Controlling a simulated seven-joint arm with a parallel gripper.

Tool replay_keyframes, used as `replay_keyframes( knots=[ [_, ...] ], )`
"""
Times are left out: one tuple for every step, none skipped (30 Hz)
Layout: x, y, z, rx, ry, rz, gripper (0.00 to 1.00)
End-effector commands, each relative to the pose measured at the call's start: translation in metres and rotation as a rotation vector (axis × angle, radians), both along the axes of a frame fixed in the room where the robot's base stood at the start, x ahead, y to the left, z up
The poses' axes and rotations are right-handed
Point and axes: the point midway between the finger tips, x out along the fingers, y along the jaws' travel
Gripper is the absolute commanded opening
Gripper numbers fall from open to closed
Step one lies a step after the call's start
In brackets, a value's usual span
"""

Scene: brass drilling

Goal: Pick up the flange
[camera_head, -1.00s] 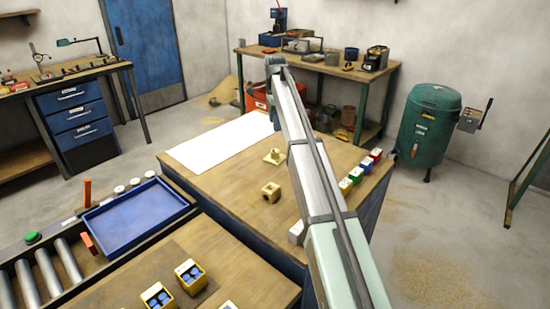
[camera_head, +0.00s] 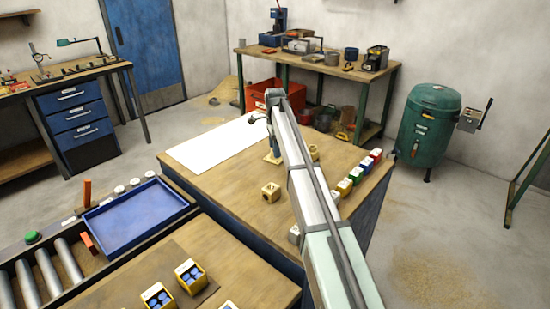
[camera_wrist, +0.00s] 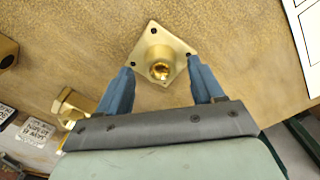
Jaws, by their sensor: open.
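The flange (camera_wrist: 160,58) is a brass, diamond-turned square plate with corner holes and a round bored hub. It lies on the wooden bench top in the wrist view. My gripper (camera_wrist: 161,80) is open, one blue finger at each side of the flange's near part, with nothing held between them. I cannot tell its exact height above the bench.
A brass block with a hole (camera_head: 270,192) stands nearer on the bench (camera_head: 228,205). Another brass part (camera_head: 313,152) is right of my arm. Coloured blocks (camera_head: 357,173) line the right edge. A white sheet (camera_head: 215,145) lies at left. A blue tray (camera_head: 135,218) is nearer left.

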Motion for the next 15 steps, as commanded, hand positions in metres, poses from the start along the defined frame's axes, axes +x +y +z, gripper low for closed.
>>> replay_keyframes(
  knots=[
    [-0.0007, -0.0001, -0.0074, 0.000, 0.000, 0.000, 0.67],
    [-0.0007, -0.0001, -0.0106, 0.000, 0.000, -0.001, 0.67],
    [-0.0006, -0.0002, -0.0140, 0.000, 0.000, -0.001, 0.67],
    [-0.0005, -0.0002, -0.0157, 0.000, 0.000, -0.001, 0.67],
    [-0.0005, -0.0002, -0.0166, 0.000, 0.000, -0.001, 0.67],
    [-0.0003, -0.0001, -0.0171, 0.000, 0.000, -0.001, 0.67],
    [-0.0003, -0.0001, -0.0171, 0.000, -0.001, -0.001, 0.67],
    [-0.0002, -0.0001, -0.0169, 0.000, -0.001, -0.001, 0.67],
    [-0.0002, -0.0001, -0.0167, 0.000, -0.001, -0.001, 0.67],
    [-0.0001, -0.0001, -0.0167, 0.000, -0.001, -0.001, 0.67],
    [-0.0002, -0.0001, -0.0166, 0.000, -0.001, -0.001, 0.67],
    [-0.0002, -0.0001, -0.0166, 0.000, -0.001, -0.001, 0.63],
    [-0.0002, -0.0001, -0.0165, 0.000, -0.001, -0.001, 0.60],
    [-0.0002, -0.0001, -0.0165, 0.000, -0.001, -0.001, 0.57],
    [-0.0002, -0.0001, -0.0165, 0.000, -0.001, -0.001, 0.53]
  ],
)
